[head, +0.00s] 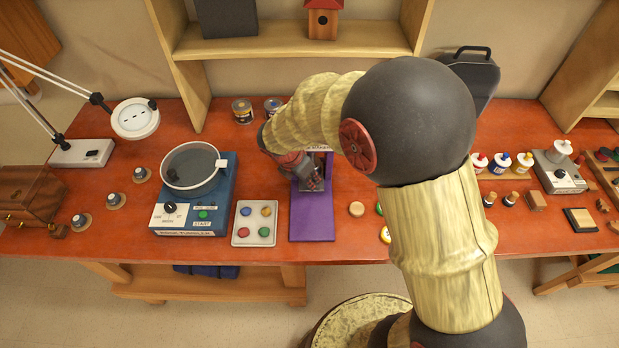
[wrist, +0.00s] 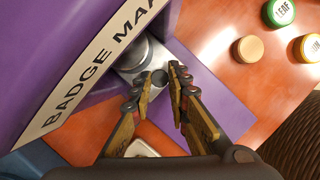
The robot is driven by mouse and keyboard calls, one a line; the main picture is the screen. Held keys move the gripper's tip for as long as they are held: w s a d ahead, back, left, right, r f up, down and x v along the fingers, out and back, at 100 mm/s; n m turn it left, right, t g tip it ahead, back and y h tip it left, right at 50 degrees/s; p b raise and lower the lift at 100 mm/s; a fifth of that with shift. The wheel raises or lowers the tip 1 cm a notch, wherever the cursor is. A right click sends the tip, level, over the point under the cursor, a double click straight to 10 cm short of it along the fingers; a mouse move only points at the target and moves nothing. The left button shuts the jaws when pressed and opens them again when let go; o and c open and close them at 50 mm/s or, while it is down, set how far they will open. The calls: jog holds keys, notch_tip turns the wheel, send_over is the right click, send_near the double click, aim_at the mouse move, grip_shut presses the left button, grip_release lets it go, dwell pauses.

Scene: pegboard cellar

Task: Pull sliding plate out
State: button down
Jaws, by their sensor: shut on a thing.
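The purple badge maker (head: 312,222) stands on the red workbench, and its upper part is mostly hidden by my arm in the head view. In the wrist view its lettered purple body (wrist: 60,60) fills the upper left. The grey metal sliding plate (wrist: 138,58) shows beside the lettered strip, with a small dark knob (wrist: 158,77) at its near end. My gripper (wrist: 160,82) is shut on the knob, one finger on each side. In the head view my gripper (head: 312,180) is low over the purple base; its fingertips are hard to make out there.
A tray of coloured buttons (head: 255,222) and a rock tumbler (head: 195,195) stand left of the badge maker. Shelving stands behind. Some bare red bench shows around the disc.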

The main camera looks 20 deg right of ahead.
jog(key=s+a, duration=0.1)
jog(key=s, duration=0.3)
jog(key=s+a+p, duration=0.1)
jog(key=s, duration=0.3)
jog(key=s+a+p, duration=0.1)
jog(key=s+a, duration=0.1)
jog(key=s, duration=0.2)
jog(key=shift+s+a+r, duration=0.1)
jog(key=shift+s, duration=0.45)
jog(key=c, duration=2.2)
grip_release()
jog(key=shift+f, duration=0.2)
jog(key=shift+o, duration=1.2)
jog(key=shift+s+a, duration=0.1)
jog(key=shift+s, duration=0.05)
jog(key=shift+o, duration=1.2)
jog(key=shift+r, duration=0.2)
